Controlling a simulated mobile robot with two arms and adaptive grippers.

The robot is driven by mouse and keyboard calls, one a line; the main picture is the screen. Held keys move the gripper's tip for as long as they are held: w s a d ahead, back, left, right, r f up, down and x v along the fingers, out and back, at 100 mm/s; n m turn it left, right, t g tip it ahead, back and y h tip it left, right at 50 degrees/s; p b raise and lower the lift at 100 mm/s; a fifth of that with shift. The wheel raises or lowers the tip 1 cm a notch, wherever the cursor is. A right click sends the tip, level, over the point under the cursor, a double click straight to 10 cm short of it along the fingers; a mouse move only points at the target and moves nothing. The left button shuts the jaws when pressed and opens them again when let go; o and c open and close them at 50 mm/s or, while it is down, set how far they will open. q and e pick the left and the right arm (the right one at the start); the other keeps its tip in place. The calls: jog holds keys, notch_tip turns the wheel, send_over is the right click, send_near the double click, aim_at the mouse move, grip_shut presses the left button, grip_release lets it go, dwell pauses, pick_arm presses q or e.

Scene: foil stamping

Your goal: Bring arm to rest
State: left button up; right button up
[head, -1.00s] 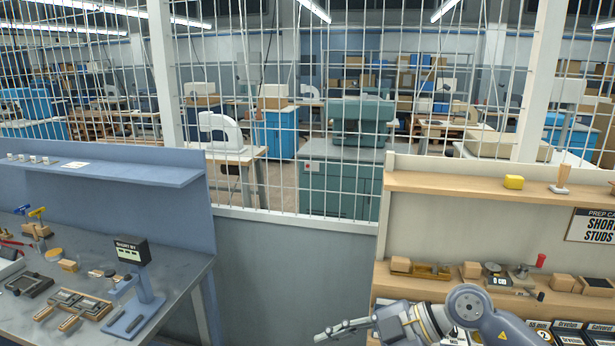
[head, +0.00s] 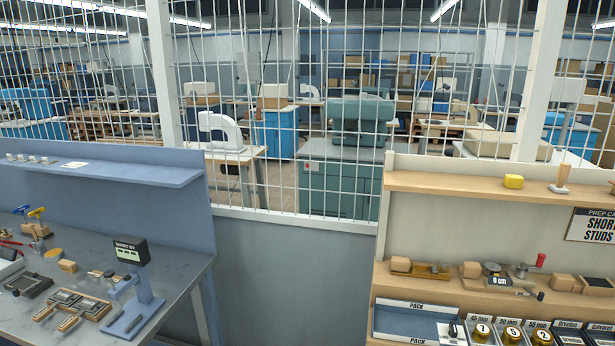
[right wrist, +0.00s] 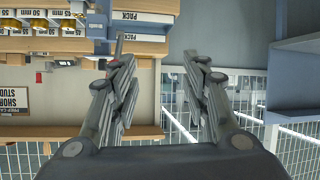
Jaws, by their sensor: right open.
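My right gripper (right wrist: 160,85) shows in the right wrist view with its two fingers spread apart and nothing between them. In the head view neither of my arms shows now. My left gripper is in no view.
In the head view, a wooden bench (head: 455,292) with trays and small tools stands at the right, under a wooden shelf (head: 450,184). A grey-blue workbench (head: 182,285) with tools stands at the left. A wire mesh fence (head: 290,190) closes off the back. The gap between the benches is clear.

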jog(key=s+f+n+g+y, duration=0.1)
jog(key=s+f+g, duration=0.45)
jog(key=s, duration=0.55)
jog(key=s+f+n+g, duration=0.1)
jog(key=s+f+g, duration=0.4)
jog(key=s, duration=0.5)
jog(key=s+f+b+x, duration=0.1)
jog(key=s+b+x, duration=0.2)
jog(key=x, duration=1.2)
jog(key=s+d+b+x, duration=0.1)
jog(key=s+b+x, duration=0.15)
jog(key=x, duration=1.25)
jog(key=s+d+f+b, duration=0.1)
jog(key=s+f+b, duration=0.1)
jog(key=s+f, duration=0.7)
jog(key=s+f+g+b, duration=0.1)
jog(key=s+f+b, duration=0.2)
jog(key=s+f, duration=0.6)
notch_tip(320, 180, down, 6)
jog(key=shift+d+r, duration=0.1)
jog(key=shift+d, duration=0.25)
jog(key=shift+s, duration=0.2)
jog(key=shift+c, duration=0.3)
